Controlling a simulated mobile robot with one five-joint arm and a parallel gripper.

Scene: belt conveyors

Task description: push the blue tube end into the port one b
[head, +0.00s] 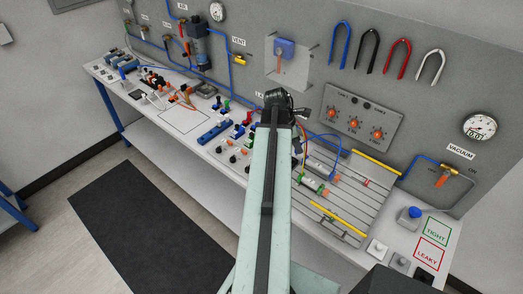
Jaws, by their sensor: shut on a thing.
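My arm reaches up the middle of the head view to a dark wrist above the workbench. My gripper (302,112) shows only in part at the right of that wrist. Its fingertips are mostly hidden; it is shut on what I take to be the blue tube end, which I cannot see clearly. A blue tube (322,136) curves over the bench just right of the wrist. Port one b cannot be told apart; cylinders with coloured fittings (312,184) lie on the slotted plate right of my arm, and part of that area is hidden by the arm.
The slotted metal plate (352,190) carries yellow bars (376,165). A grey wall panel with gauges and hooked loops (398,58) stands behind. Valve blocks and connectors (240,132) crowd the bench left of my arm. A blue button (412,213) sits at the right.

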